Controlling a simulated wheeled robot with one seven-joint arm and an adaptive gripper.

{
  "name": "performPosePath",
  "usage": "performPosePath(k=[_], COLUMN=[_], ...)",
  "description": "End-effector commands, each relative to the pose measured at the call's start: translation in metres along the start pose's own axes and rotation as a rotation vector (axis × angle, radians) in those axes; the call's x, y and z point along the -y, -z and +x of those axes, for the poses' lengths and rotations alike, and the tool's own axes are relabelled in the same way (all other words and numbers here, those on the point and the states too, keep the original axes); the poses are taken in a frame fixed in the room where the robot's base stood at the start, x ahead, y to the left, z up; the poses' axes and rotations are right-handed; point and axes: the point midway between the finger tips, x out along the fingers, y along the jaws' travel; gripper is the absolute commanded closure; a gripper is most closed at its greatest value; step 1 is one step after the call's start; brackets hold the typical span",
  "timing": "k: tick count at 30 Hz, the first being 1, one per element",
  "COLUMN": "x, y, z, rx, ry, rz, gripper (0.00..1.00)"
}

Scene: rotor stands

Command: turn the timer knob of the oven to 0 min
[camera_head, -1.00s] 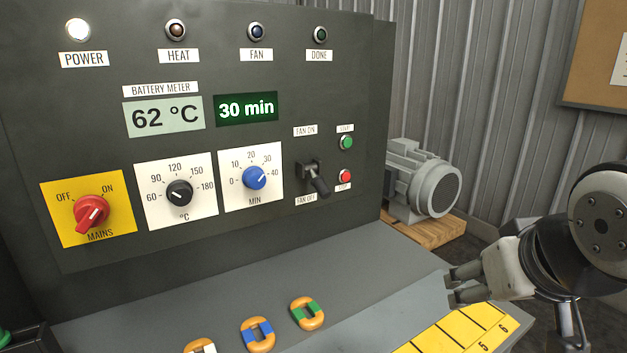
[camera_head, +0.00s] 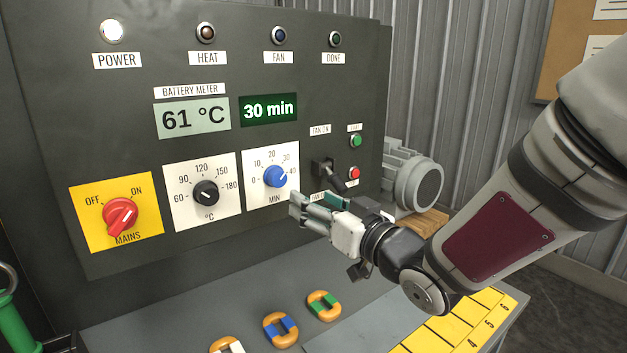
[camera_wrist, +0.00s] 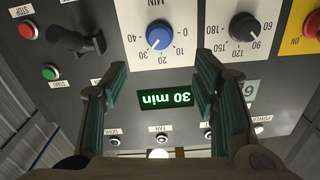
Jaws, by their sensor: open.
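The blue timer knob (camera_head: 275,176) sits on a white plate marked 0 to 40 MIN on the oven panel. Its pointer line aims to the upper right, around 30. The green timer display (camera_head: 268,109) reads "30 min". In the wrist view, the picture is upside down; the blue knob (camera_wrist: 159,36) shows beyond the fingertips, with the display (camera_wrist: 166,98) between the fingers. My gripper (camera_head: 297,208) is just below and right of the knob plate, apart from the knob. In the wrist view my gripper (camera_wrist: 161,62) is open and empty.
The black temperature knob (camera_head: 206,192) and red mains switch (camera_head: 121,215) lie left of the timer. The fan lever (camera_head: 328,173), green start button (camera_head: 356,140) and red stop button (camera_head: 354,172) are close on the right. Orange rings (camera_head: 281,330) lie on the ledge below.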

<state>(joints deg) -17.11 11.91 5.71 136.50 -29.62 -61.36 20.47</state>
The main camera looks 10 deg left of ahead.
Motion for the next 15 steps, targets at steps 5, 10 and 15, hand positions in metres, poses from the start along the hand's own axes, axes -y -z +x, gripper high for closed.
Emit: performPosePath(k=[5, 10, 15], x=[0.001, 0.001, 0.001], y=[0.0, 0.0, 0.0], z=[0.022, 0.055, 0.088], rx=[0.001, 0.001, 0.001], ry=[0.002, 0.002, 0.001], rz=[0.0, -0.001, -0.002], gripper=[0.46, 0.46, 0.46])
